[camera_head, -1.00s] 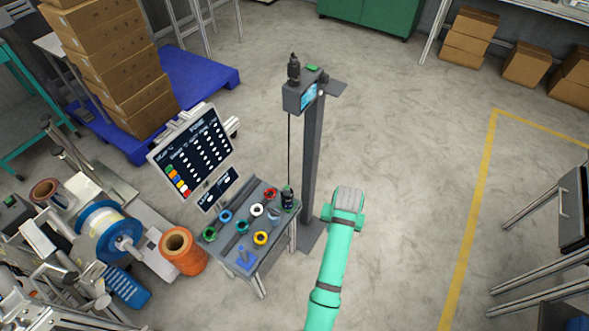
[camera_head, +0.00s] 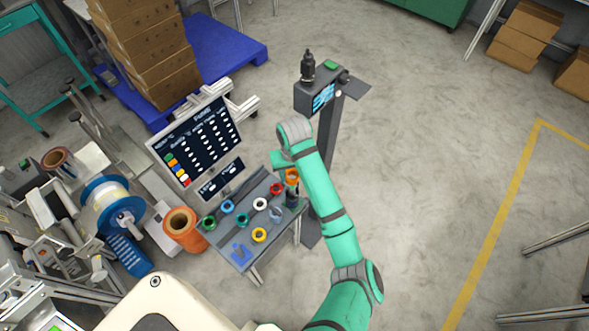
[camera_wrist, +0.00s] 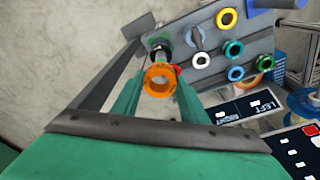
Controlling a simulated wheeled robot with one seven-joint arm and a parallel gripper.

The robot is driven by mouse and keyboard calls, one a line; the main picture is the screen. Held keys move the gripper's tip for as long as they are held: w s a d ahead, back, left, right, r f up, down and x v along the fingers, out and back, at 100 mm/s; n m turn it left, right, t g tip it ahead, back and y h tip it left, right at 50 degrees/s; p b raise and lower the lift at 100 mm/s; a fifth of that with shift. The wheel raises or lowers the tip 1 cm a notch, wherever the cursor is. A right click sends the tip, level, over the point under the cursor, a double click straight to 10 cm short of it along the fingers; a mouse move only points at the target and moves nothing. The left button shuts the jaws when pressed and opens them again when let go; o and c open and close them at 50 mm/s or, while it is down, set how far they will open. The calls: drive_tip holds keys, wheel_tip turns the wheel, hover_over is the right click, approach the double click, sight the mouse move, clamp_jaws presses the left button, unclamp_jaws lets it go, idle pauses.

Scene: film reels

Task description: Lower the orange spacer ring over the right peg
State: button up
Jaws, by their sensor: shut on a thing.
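An orange spacer ring (camera_head: 292,175) is held in my gripper (camera_head: 284,166) above the far right corner of the small grey work table (camera_head: 234,244). In the wrist view the orange ring (camera_wrist: 148,83) sits between the two green fingers of my gripper (camera_wrist: 159,84), its opening facing the camera. A dark upright cylinder (camera_wrist: 158,51) shows just beyond the ring and is partly hidden by it. It also stands at the table corner in the head view (camera_head: 292,201). The ring looks apart from it, but the gap is unclear. I cannot tell which upright is the right peg.
Red (camera_head: 277,188), white (camera_head: 260,204), yellow (camera_head: 259,235), blue, teal and green rings lie on the table. A screen (camera_head: 196,140) stands behind it. A grey post with a display box (camera_head: 318,96) rises close to my arm. Open floor lies to the right.

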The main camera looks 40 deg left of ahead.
sight(292, 188)
drive_tip(key=shift+w+f, duration=0.1)
drive_tip(key=shift+f, duration=1.6)
drive_tip(key=shift+d+f, duration=0.2)
drive_tip(key=shift+f, duration=0.2)
drive_tip(key=shift+a+f, duration=0.1)
drive_tip(key=shift+s+a, duration=0.1)
drive_tip(key=shift+s, duration=0.1)
drive_tip(key=shift+d, duration=0.2)
drive_tip(key=shift+a+f, duration=0.1)
drive_tip(key=shift+f, duration=2.2)
drive_tip(key=o, duration=1.2)
drive_tip(key=shift+c, duration=0.2)
